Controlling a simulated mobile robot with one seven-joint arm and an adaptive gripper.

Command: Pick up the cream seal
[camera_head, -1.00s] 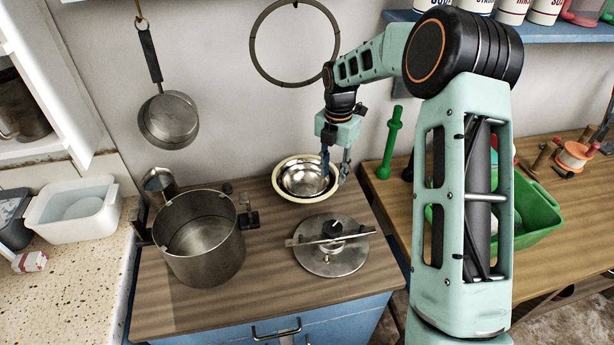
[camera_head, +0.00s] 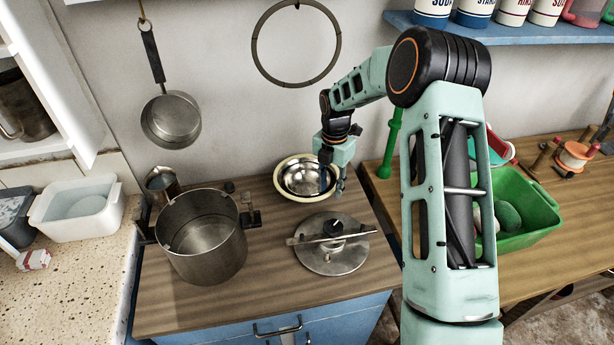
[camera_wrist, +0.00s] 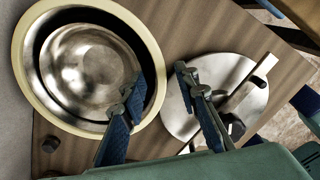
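The cream seal (camera_wrist: 18,60) is a round pale ring at the left of the wrist view, lying around a shiny metal bowl (camera_wrist: 92,65). In the head view the seal (camera_head: 278,184) and bowl are on the wooden counter near the wall. My gripper (camera_wrist: 161,84) is open and empty, its two blue fingers apart. In the wrist view the seal's right edge passes between the fingertips, one finger over the bowl side and the other outside. In the head view my gripper (camera_head: 332,190) hangs over the ring's right side. I cannot tell whether it touches the seal.
A metal lid with a bar clamp (camera_head: 331,256) lies just in front of the seal. A large steel pot (camera_head: 202,248) stands to the left. A green upright tool (camera_head: 391,145) and a green bin (camera_head: 530,205) are to the right. A wire ring (camera_head: 296,80) hangs behind.

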